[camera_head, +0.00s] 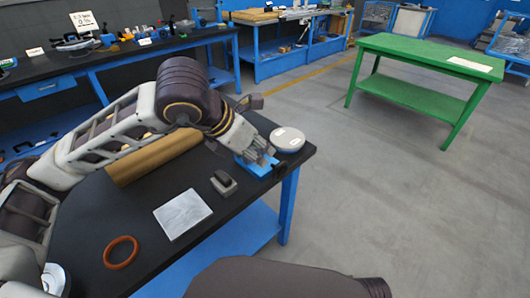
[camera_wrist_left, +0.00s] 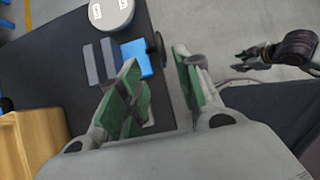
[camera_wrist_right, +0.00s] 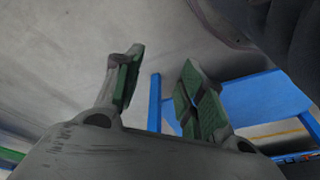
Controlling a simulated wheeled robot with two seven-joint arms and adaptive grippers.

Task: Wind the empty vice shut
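The blue vice (camera_head: 257,166) stands at the right end of the dark table, partly covered by my left gripper in the head view. In the left wrist view the vice (camera_wrist_left: 137,57) shows two grey jaws (camera_wrist_left: 100,62) standing apart, with a narrow empty gap. A dark handle (camera_wrist_left: 160,48) is on its side at the table edge. My left gripper (camera_wrist_left: 158,88) is open, its green-padded fingers pointing toward the handle side; I cannot tell whether they touch it. My right gripper (camera_wrist_right: 162,88) is open and empty over the floor, and also shows in the left wrist view (camera_wrist_left: 250,56).
A round pale object (camera_head: 288,139) sits close behind the vice. A grey-and-black block (camera_head: 223,184), metal plate (camera_head: 183,214), orange ring (camera_head: 121,252) and long brown piece (camera_head: 155,158) lie on the table (camera_head: 150,196). A green table (camera_head: 420,93) stands apart; the floor between is clear.

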